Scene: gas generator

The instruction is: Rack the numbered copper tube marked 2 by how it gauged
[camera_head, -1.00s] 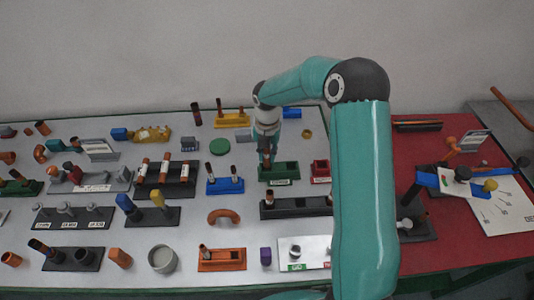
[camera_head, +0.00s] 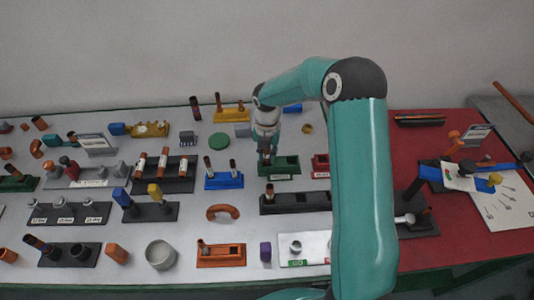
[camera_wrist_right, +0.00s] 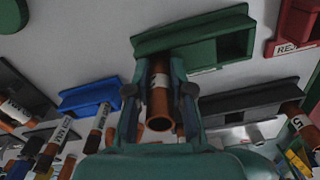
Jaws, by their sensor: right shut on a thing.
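My right gripper (camera_head: 266,157) is above the left part of the green rack (camera_head: 286,170) in the head view. In the right wrist view its fingers (camera_wrist_right: 160,75) are shut around a copper tube (camera_wrist_right: 160,103), with the open end facing the camera. A pale label shows on the tube between the fingers, but its number is not readable. The tube's far end is at the left part of the green rack (camera_wrist_right: 150,45); how deep it sits is hidden. The right opening of that rack looks empty. My left gripper is not in view.
A red rack marked REJ (camera_wrist_right: 295,28) stands right of the green rack. A blue rack (camera_head: 224,181) with tubes is to the left. A long dark rack (camera_head: 285,203) lies in front, and a dark rack (camera_head: 175,180) holds labelled tubes. My right arm hides part of the table.

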